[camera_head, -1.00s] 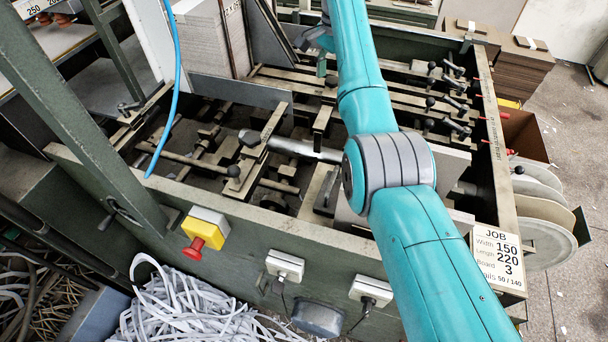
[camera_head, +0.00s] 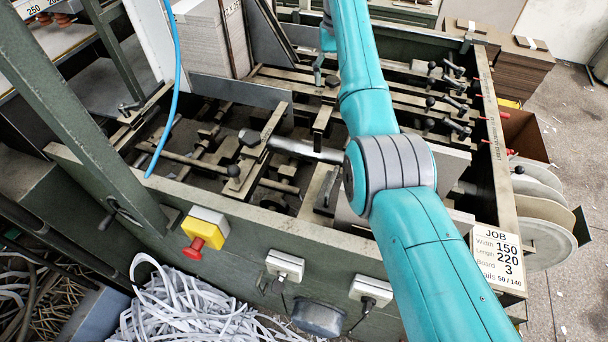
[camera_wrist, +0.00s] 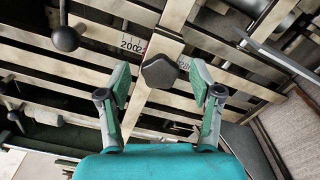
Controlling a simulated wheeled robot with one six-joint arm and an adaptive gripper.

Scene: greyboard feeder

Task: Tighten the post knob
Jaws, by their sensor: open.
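In the wrist view a dark, lobed post knob (camera_wrist: 159,71) sits on a pale metal bar, beside a scale marked 200. My gripper (camera_wrist: 161,80) is open, with one green-padded finger to the left of the knob and one to the right. Gaps show between the knob and both pads; I cannot tell how far above or below the knob the tips are. In the head view my arm crosses the feeder and hides most of the gripper and the knob.
A ball-ended lever (camera_wrist: 65,38) stands upper left of the knob in the wrist view. Pale crossbars run around it. The feeder frame (camera_head: 497,150) and several ball handles lie to the right in the head view. A grey board stack (camera_head: 212,40) stands at the back.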

